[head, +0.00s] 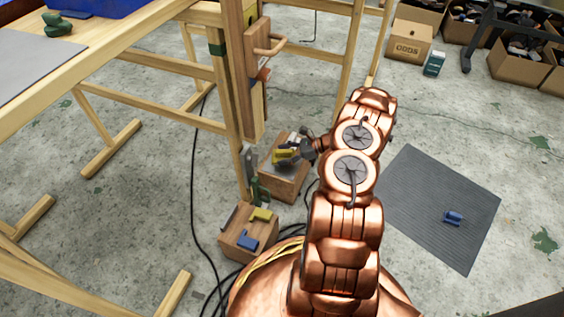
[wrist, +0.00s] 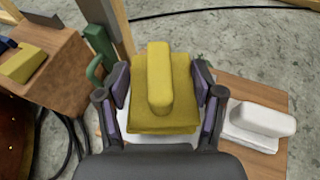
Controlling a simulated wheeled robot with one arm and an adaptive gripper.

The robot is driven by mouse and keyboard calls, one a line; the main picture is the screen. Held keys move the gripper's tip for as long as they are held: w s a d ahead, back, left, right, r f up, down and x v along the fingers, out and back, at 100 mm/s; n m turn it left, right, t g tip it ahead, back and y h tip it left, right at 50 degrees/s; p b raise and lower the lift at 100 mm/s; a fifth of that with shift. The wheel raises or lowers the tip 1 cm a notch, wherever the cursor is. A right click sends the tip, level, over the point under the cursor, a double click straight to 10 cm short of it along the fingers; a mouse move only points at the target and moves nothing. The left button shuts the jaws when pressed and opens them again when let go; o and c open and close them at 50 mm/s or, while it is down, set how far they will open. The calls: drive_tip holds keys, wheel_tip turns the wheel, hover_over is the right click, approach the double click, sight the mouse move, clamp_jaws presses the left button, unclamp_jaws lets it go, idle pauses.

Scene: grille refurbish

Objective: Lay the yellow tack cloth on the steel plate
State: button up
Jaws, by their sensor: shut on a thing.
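The yellow tack cloth (wrist: 150,110) is a folded pad with a raised ridge on top. My gripper (wrist: 160,85) is shut on it, with one finger at each side. In the head view my gripper (head: 291,152) and the cloth (head: 280,157) are low over a small wooden block (head: 287,182) beside the table leg. Whether the cloth still touches what is under it I cannot tell. The grey steel plate (head: 30,62) lies flat on the wooden table at the upper left, far from my gripper and partly cut off by the frame edge.
A white pad (wrist: 257,125) sits on the wooden block, right of the cloth. Another block (head: 243,247) holds yellow and blue pieces. A table post (head: 238,85) stands close behind. Blue bin (head: 97,5) and green object (head: 56,25) are on the table. A dark mat (head: 425,205) lies right.

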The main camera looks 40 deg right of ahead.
drive_tip(key=shift+w+a+f, duration=0.1)
drive_tip(key=shift+w+f, duration=0.2)
drive_tip(key=shift+f, duration=0.05)
wheel_tip(320, 180, down, 3)
drive_tip(key=shift+f+b, duration=0.1)
drive_tip(key=shift+b, duration=1)
drive_tip(key=o, duration=1.1)
drive_tip(key=shift+s, duration=0.1)
drive_tip(key=shift+r, duration=0.25)
drive_tip(key=p+v, duration=0.4)
drive_tip(key=v, duration=0.8)
drive_tip(key=shift+f+p, duration=0.1)
drive_tip(key=shift+p, duration=0.3)
